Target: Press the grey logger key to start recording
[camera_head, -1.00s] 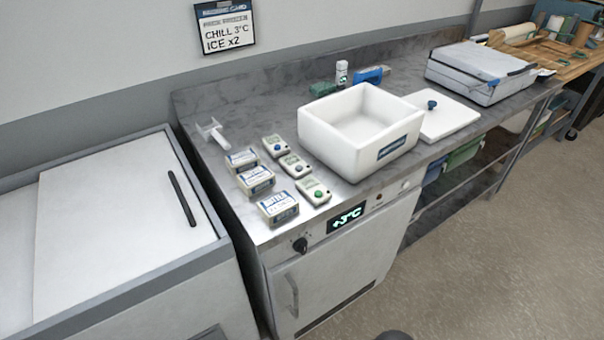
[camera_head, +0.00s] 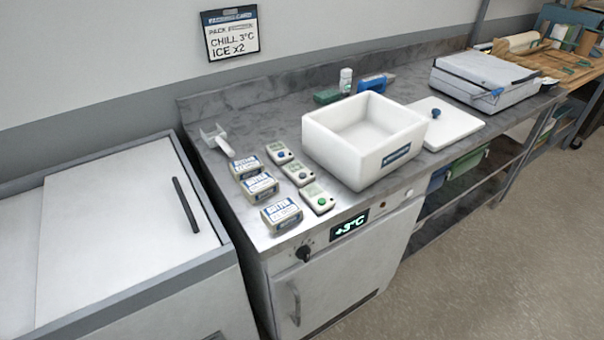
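Three small white loggers lie in a slanting row on the steel counter, left of the white box. The rear logger (camera_head: 279,152) has a dark blue round key. The middle logger (camera_head: 297,173) has a small darkish key whose colour is too small to tell for sure; I cannot clearly pick out a grey key. The front logger (camera_head: 317,197) has a green round key. Each has a small display. Neither of my grippers is in view, and nothing touches the loggers.
Several butter packs (camera_head: 281,213) lie just left of the loggers. The open white box (camera_head: 364,160) stands close on their right, its lid (camera_head: 440,122) beside it. A white scoop (camera_head: 216,139) lies behind left. The cooler display (camera_head: 350,224) reads +3°C.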

